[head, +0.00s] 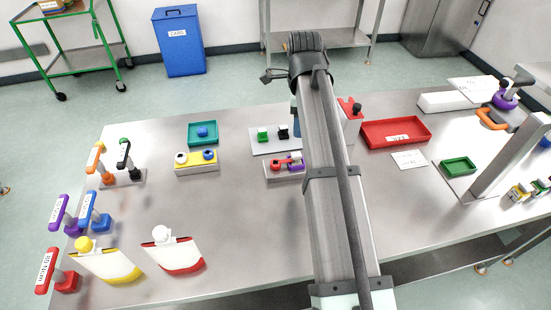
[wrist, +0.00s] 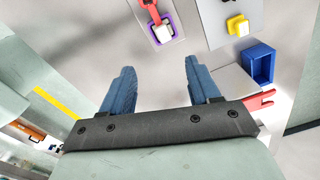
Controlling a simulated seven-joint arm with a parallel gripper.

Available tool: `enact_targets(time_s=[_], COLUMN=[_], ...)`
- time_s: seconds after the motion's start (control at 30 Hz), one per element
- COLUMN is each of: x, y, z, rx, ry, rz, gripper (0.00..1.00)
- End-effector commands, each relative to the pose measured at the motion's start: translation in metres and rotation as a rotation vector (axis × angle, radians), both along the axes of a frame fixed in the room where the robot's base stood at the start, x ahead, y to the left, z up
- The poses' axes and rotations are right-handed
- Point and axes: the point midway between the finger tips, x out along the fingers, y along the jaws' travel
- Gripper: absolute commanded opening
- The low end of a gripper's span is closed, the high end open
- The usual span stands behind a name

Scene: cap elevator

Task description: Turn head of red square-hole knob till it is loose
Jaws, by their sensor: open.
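A red piece (head: 281,162) joined to a purple part (head: 295,160) sits on a small block on the table. In the wrist view the purple part (wrist: 161,27) is a square ring around a white square, with the red piece (wrist: 152,8) running off the top edge. Another red piece with a dark knob (head: 350,107) stands right of my arm. I cannot tell for certain which is the red square-hole knob. My gripper (wrist: 160,78) has its two blue fingers wide apart with nothing between them. In the head view my arm mostly hides it.
A yellow square part (wrist: 237,26) and a blue box (wrist: 258,65) lie at upper right of the wrist view.

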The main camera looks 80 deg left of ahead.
Motion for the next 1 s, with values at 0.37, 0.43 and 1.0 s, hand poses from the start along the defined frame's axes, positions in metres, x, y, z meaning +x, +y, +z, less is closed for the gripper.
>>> enact_targets(time_s=[0.37,0.43,1.0], x=[-0.064,-0.064,-0.064], y=[0.011,0.011,0.010], z=[-0.020,-0.026,-0.119], rx=[-0.023,-0.023,-0.024], ry=[0.015,0.015,0.015], rz=[0.036,0.035,0.036], gripper=[0.61,0.61,0.61])
